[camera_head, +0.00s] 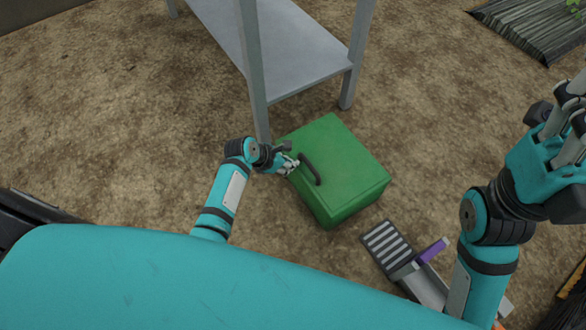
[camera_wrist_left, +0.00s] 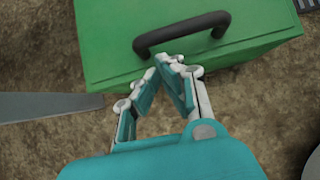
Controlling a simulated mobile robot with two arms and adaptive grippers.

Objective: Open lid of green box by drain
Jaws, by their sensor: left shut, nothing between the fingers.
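The green box (camera_head: 345,172) stands on the ground near the middle of the head view, with its lid down. A dark curved handle (camera_head: 310,169) sits at its left edge. The box (camera_wrist_left: 110,45) and its handle (camera_wrist_left: 181,32) also show at the top of the left wrist view. My left gripper (camera_head: 293,164) is right beside the handle, with its fingertips (camera_wrist_left: 168,62) shut together and nothing between them. The tips are just short of the handle in the wrist view; whether they touch it I cannot tell. My right gripper (camera_head: 566,120) is raised at the right edge, partly cut off.
A grey metal table (camera_head: 285,45) stands behind the box, one leg close to its back left corner. A slotted drain grate (camera_head: 387,243) lies right of the box, with a purple piece (camera_head: 434,250) beside it. Bare soil lies left and right of the box.

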